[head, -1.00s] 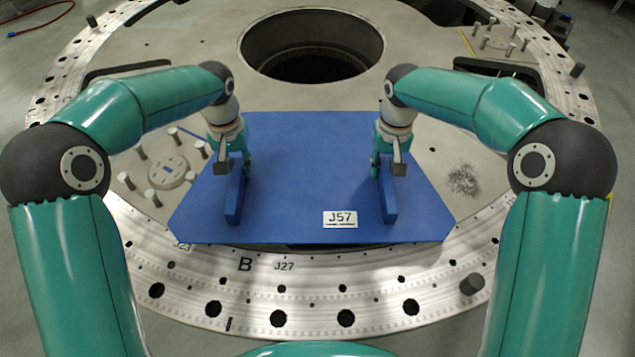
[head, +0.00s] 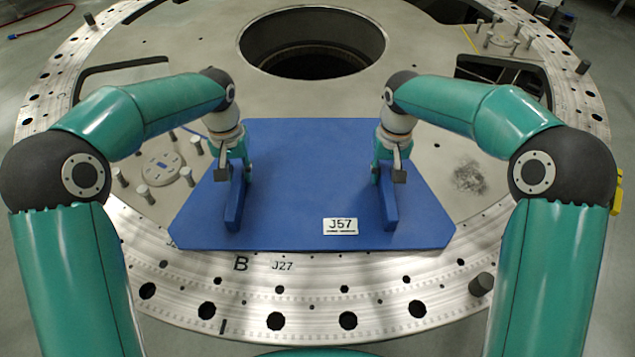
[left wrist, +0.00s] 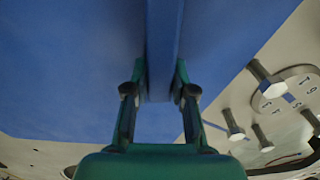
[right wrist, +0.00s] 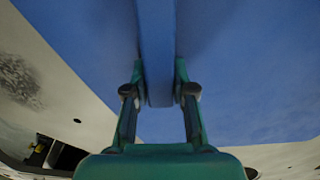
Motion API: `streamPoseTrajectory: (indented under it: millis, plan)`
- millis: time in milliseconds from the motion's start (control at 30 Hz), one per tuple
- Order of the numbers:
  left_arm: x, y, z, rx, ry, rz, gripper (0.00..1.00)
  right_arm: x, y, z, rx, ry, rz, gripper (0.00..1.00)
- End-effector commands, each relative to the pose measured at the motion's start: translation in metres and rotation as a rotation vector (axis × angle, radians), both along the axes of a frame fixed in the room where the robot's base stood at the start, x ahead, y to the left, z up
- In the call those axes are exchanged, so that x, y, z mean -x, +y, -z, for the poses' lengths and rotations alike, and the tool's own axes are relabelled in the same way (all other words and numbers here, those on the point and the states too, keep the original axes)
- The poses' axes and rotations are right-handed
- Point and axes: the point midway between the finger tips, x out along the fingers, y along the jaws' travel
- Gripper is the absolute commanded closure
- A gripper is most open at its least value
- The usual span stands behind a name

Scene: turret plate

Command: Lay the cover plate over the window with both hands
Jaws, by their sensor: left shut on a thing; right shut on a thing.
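The blue cover plate (head: 310,185) with a J57 label lies across the middle of the head view, over the near part of the turret plate. My left gripper (head: 236,175) is shut on its left upright rib, and the fingers flank that rib in the left wrist view (left wrist: 160,90). My right gripper (head: 388,172) is shut on the right rib, which also stands between the fingers in the right wrist view (right wrist: 160,90). The window is not visible; the cover plate may hide it. I cannot tell whether the plate touches the surface below.
The turret plate (head: 450,250) has a bolt-hole rim marked B and J27. Several upright pins stand around a small round flange (head: 163,168) at the left. A large round opening (head: 312,45) lies behind. A dark scuffed patch (head: 469,176) is at the right.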

Motion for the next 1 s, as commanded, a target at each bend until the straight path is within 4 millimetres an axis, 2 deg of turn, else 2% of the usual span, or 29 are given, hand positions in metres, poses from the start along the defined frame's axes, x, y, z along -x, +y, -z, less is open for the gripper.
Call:
streamPoseTrajectory:
  millis: [133, 167, 300, 600, 733, 867, 1000]
  plan:
    - [-0.001, -0.001, 0.011, 0.001, -0.003, 0.0, 1.0, 0.0, 0.0, 0.011, -0.001, -0.003, 0.001, 1.0]
    - [0.0, -0.001, 0.011, 0.001, -0.001, 0.001, 0.74, 0.0, 0.0, 0.011, -0.001, -0.001, 0.0, 0.74]
    - [0.0, -0.001, 0.009, 0.001, 0.0, 0.001, 0.51, 0.0, 0.0, 0.009, -0.001, 0.0, 0.0, 0.51]
    - [0.0, -0.001, 0.008, 0.0, 0.0, 0.001, 0.5, 0.0, 0.0, 0.009, 0.0, 0.0, 0.001, 0.5]
    - [-0.001, -0.001, 0.002, 0.0, -0.002, 0.001, 0.5, 0.0, 0.0, 0.009, 0.0, 0.0, 0.001, 0.5]
    - [-0.001, -0.001, -0.015, 0.0, -0.005, 0.001, 0.5, 0.0, 0.0, 0.009, 0.0, 0.0, 0.001, 0.5]
    - [-0.001, -0.001, -0.042, 0.001, -0.005, 0.001, 0.5, 0.0, 0.0, 0.009, 0.0, 0.0, 0.001, 0.5]
